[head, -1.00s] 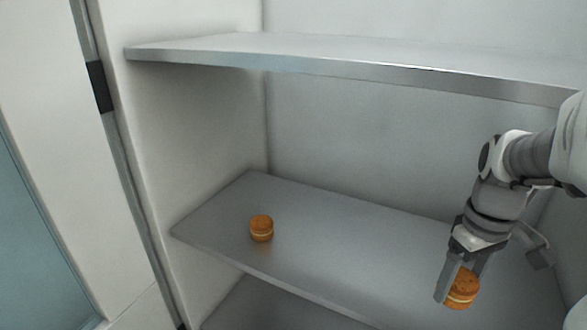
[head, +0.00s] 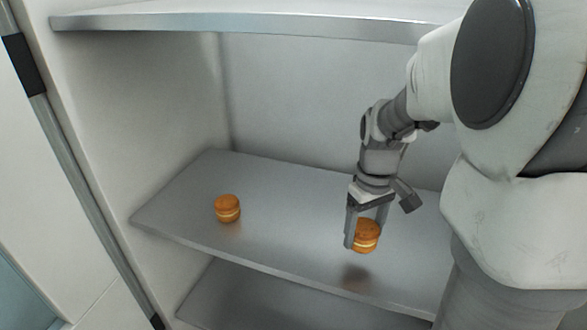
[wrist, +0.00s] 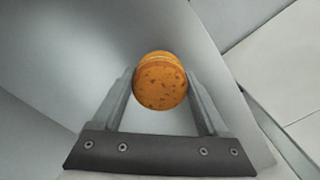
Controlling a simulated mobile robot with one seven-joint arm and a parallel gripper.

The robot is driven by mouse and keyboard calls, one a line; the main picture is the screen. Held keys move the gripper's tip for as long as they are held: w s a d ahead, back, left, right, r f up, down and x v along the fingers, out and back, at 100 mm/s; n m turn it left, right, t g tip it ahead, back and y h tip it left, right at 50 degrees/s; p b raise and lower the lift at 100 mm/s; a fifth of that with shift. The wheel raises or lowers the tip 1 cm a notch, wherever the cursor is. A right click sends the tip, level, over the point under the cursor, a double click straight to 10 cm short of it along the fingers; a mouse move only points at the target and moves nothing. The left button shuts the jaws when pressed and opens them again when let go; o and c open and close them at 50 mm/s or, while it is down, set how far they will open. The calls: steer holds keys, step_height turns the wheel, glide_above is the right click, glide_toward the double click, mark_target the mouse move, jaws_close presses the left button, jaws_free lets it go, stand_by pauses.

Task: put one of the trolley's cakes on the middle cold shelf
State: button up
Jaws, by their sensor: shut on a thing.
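My gripper (head: 366,233) is shut on an orange-brown round cake (head: 367,238) with a pale filling band. The held cake is over the middle cold shelf (head: 290,225), a little above its surface, with a dark reflection on the shelf below it. In the wrist view the cake (wrist: 160,82) sits between the two fingers (wrist: 160,95), its speckled top facing the camera. A second similar cake (head: 228,209) stands upright on the left part of the middle shelf, apart from my gripper.
An upper shelf (head: 250,24) runs above my gripper, and a lower shelf (head: 235,300) shows beneath the middle one. The cabinet's left wall (head: 140,110) and its door edge stand at the left. The middle shelf is bare between the two cakes. The trolley is not in view.

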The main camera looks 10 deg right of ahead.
mark_target(352, 256)
steer(key=shift+w+a+f, duration=0.45)
steer(key=shift+w, duration=0.15)
steer(key=shift+f+b, duration=0.55)
steer(key=shift+f, duration=1.45)
steer(key=shift+f, duration=0.1)
steer(key=o, duration=0.8)
steer(key=shift+c, duration=0.2)
